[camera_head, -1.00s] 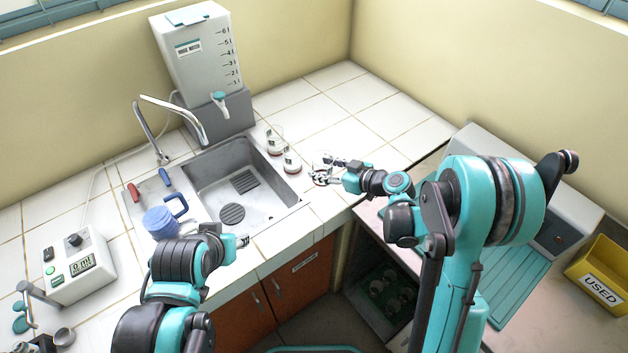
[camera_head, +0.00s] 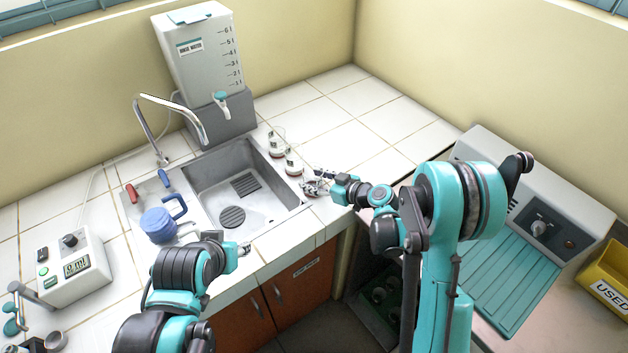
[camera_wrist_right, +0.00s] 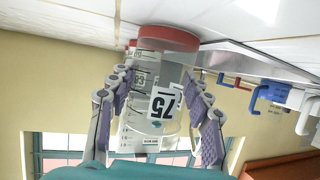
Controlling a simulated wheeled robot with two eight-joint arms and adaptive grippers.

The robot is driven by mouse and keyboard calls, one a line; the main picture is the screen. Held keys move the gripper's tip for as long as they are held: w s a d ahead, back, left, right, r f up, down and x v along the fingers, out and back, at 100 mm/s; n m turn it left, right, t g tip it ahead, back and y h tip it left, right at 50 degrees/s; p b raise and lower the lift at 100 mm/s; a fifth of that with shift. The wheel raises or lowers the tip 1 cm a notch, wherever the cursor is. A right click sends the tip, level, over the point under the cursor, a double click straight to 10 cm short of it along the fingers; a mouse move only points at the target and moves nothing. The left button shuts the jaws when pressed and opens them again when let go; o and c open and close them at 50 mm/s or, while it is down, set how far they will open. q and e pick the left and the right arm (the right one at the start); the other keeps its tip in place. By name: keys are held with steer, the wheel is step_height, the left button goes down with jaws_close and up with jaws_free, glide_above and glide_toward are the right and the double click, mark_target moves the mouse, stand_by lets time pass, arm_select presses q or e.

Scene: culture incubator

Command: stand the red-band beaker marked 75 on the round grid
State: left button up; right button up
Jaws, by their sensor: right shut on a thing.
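In the right wrist view, which is upside down, a clear beaker marked 75 (camera_wrist_right: 163,103) with a red band at its base stands between the purple-padded fingers of my right gripper (camera_wrist_right: 160,110). The gripper is shut on it. In the head view, that right gripper (camera_head: 318,187) is at the counter's front, right of the sink; the beaker there is small and partly covered. I cannot tell whether its base touches the tiles. The round grid (camera_head: 232,217) lies bare on the sink floor. My left gripper (camera_head: 243,249) is near the counter's front edge, too small to read.
Two other beakers (camera_head: 294,164) (camera_head: 277,146) stand right of the sink (camera_head: 205,170). A square grid (camera_head: 245,184) lies in the sink behind the round one. A tap (camera_head: 170,103) arches over the sink. A blue jug (camera_head: 159,224) stands at its left front.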

steer(key=o, duration=1.2)
steer(key=shift+f, duration=0.1)
steer(key=shift+r+p, duration=0.3)
steer(key=shift+p, duration=0.1)
steer(key=p+v, duration=0.2)
steer(key=v, duration=1)
steer(key=shift+f, duration=0.1)
steer(key=s+d+r+m+h, duration=0.2)
steer(key=s+d+m+h, duration=0.1)
steer(key=s, duration=0.4)
steer(key=s+d+r+m+g+h, duration=0.1)
steer(key=s+d+r+m+h, duration=0.2)
steer(key=s, duration=0.4)
steer(key=s+d+r+m+h, duration=0.3)
steer(key=s+m+h, duration=0.1)
steer(key=s, duration=0.3)
steer(key=shift+r+g, duration=0.25)
steer(key=shift+g, duration=0.05)
